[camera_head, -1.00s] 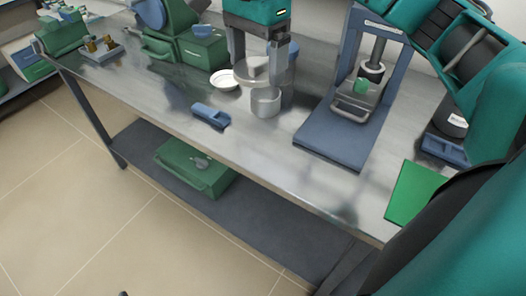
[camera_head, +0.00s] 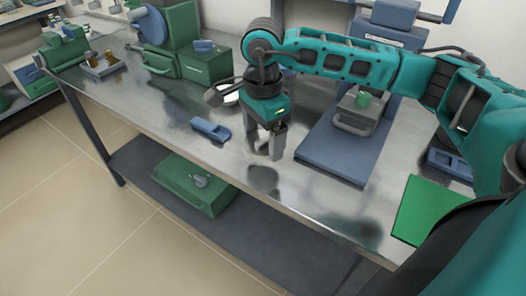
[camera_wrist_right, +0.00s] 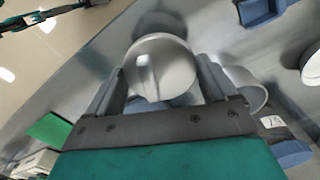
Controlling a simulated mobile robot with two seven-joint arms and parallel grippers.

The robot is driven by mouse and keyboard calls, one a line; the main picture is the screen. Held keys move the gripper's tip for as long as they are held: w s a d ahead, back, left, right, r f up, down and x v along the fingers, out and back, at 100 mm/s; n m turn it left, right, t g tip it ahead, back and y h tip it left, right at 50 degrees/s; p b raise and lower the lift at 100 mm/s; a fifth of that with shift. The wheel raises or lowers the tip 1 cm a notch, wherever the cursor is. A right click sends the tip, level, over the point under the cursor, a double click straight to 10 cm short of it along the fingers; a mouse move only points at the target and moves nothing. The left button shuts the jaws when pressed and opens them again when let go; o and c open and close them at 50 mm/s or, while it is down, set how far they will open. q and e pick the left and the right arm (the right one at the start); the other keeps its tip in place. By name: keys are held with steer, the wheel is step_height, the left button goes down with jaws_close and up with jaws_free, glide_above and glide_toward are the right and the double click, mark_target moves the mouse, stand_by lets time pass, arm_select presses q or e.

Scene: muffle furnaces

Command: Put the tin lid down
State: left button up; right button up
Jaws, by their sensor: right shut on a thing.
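My right gripper (camera_head: 266,150) is low over the front middle of the bench in the head view. In the right wrist view, the gripper (camera_wrist_right: 160,85) is shut on the tin lid (camera_wrist_right: 160,65), a round grey disc with a raised ridge. In the head view the lid is mostly hidden between the fingers. A dark patch like a shadow shows on the bench in front; I cannot tell how high the lid is. The open grey tin (camera_wrist_right: 245,88) stands beside the right-hand finger in the wrist view; my gripper hides it in the head view. My left gripper is not in view.
A blue tool (camera_head: 210,129) lies left of my gripper. A blue press base (camera_head: 335,150) stands to the right, with a green mat (camera_head: 425,209) beyond. The bench's front edge is close.

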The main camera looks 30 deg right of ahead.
mark_target(263, 151)
step_height(263, 151, down, 4)
steer(key=shift+f+b, duration=0.1)
steer(key=shift+b, duration=0.2)
steer(key=shift+f, duration=0.1)
steer(key=o, duration=0.6)
steer(key=shift+f, duration=0.2)
steer(key=shift+c, duration=0.2)
steer(key=shift+o, duration=1.2)
steer(key=shift+r, duration=0.1)
steer(key=shift+r, duration=0.1)
